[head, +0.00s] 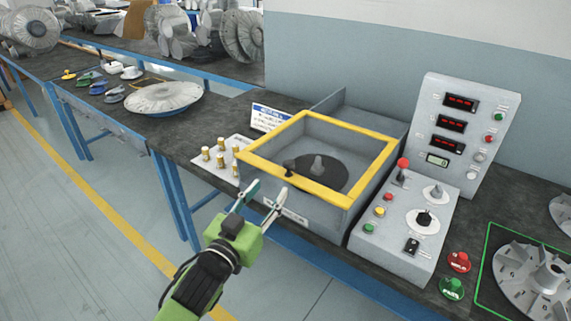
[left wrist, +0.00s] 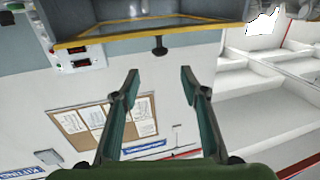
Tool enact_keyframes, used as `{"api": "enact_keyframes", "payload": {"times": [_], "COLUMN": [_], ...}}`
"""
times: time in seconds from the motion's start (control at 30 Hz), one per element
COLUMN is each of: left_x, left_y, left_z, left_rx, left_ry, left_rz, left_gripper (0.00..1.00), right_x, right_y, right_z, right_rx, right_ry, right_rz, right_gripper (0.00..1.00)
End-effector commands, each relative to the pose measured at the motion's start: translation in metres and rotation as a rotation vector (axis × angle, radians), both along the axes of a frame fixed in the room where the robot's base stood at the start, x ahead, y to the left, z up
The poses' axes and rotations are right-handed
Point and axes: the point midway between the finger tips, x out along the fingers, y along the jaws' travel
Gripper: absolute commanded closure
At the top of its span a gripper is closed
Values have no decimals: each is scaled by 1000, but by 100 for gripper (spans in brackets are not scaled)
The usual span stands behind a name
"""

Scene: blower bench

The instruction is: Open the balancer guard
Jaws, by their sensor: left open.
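The balancer guard (head: 366,181) is a yellow-framed lid lying flat, closed, on a grey box (head: 310,215) on the bench. A small black knob (head: 289,168) stands on its front bar. Under the guard a dark disc (head: 325,172) with a grey spindle shows. My left gripper (head: 268,188) is open and empty, in front of the box and just short of the knob in the picture. In the left wrist view, my open fingers (left wrist: 160,75) point at the knob (left wrist: 159,46), with a gap between. The yellow edge (left wrist: 190,28) runs above. My right gripper is not in view.
A control box (head: 405,230) with a red-tipped lever and a display panel (head: 455,130) stand to the right. Small brass pieces (head: 220,158) on a white plate and a sign (head: 268,117) are to the left. A bladed rotor (head: 540,278) lies at far right.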

Motion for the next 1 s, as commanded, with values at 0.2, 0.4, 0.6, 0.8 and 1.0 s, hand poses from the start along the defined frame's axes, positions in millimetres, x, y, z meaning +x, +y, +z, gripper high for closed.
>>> {"api": "enact_keyframes", "payload": {"times": [0.2,0.4,0.6,0.8,1.0], "left_x": [34,69,98,115,121], "left_y": [-14,-30,-42,-49,-52], "left_z": [2,1,1,0,-1], "left_rx": [1,1,1,0,1], "left_ry": [0,0,1,1,1], "left_rz": [0,0,0,0,0], "left_gripper": [60,60,60,60,60], "right_x": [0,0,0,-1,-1], "right_y": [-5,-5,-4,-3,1], "right_z": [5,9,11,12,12], "right_rx": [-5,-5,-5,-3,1], "right_ry": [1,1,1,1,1], "right_rz": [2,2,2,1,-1], "right_gripper": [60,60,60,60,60]}}
